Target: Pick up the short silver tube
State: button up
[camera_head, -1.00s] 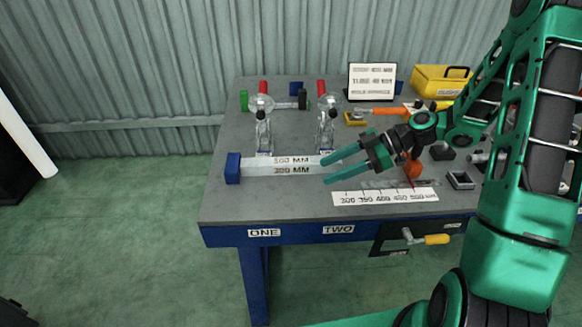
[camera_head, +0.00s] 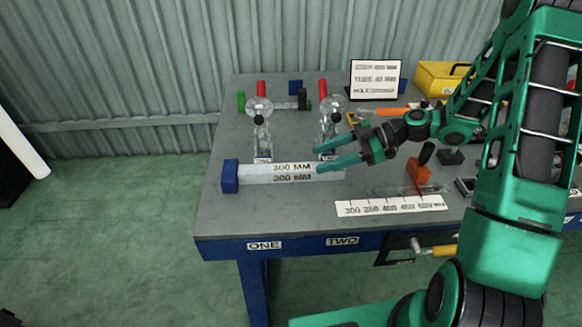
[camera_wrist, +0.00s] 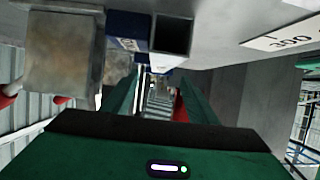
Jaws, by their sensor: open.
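A silver square bar marked 300 MM (camera_head: 270,174) lies along the left front of the bench, its left end at a blue block (camera_head: 230,176). It looks like the short silver tube, though I cannot be sure. My gripper (camera_head: 318,159) is open and points left, its fingers over the bar's right part in the head view. I cannot tell whether a finger touches the bar.
Two clear-topped stands (camera_head: 262,135) and (camera_head: 329,130) rise close behind the bar. A ruler strip (camera_head: 391,206) lies at the front, with an orange block (camera_head: 419,172) behind it. A sign (camera_head: 375,79) and yellow case (camera_head: 440,78) stand at the back.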

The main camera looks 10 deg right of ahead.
aim_at(294, 167)
jog(key=x, duration=1)
jog(key=shift+a+f, duration=0.1)
jog(key=shift+a, duration=0.2)
grip_shut()
